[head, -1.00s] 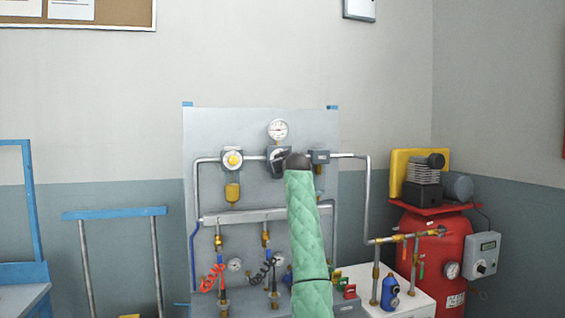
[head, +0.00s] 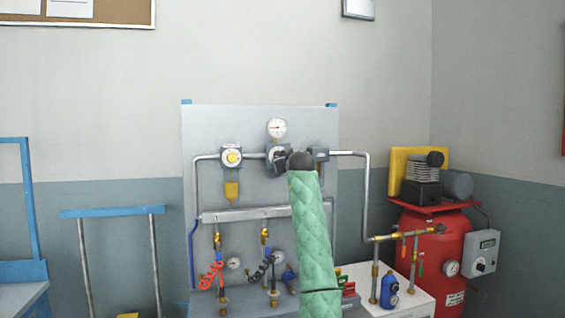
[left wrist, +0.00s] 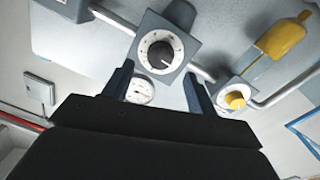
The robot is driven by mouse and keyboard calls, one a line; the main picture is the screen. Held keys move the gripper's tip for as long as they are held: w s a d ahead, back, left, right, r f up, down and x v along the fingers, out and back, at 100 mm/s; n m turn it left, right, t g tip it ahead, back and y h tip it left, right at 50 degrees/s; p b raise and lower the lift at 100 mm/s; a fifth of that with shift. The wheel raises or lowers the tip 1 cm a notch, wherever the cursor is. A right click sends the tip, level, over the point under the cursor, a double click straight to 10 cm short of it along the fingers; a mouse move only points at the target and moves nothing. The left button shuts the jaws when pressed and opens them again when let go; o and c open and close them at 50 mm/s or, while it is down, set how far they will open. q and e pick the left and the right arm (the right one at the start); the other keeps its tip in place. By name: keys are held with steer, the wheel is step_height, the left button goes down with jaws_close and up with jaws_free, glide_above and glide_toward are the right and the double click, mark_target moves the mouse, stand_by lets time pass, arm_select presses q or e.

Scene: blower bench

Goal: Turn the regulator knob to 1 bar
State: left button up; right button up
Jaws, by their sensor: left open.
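The regulator is a grey block on the upright panel with a round dark knob (left wrist: 160,54) inside a white scale ring. It shows near the top middle of the left wrist view, which is turned about upside down. The scale figures are too small to read. My left gripper (left wrist: 158,73) is open; its two fingers point toward the knob, one on each side, with no clear contact. My right gripper is not in view.
A unit with a yellow knob (head: 232,158) and a yellow bowl (head: 232,192) sits left of the regulator on the same pipe. Below are a manifold bar (head: 250,215) and coiled hoses. A red compressor tank (head: 425,245) stands at right.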

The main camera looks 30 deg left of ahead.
arm_select(q)
steer(key=v, duration=0.3)
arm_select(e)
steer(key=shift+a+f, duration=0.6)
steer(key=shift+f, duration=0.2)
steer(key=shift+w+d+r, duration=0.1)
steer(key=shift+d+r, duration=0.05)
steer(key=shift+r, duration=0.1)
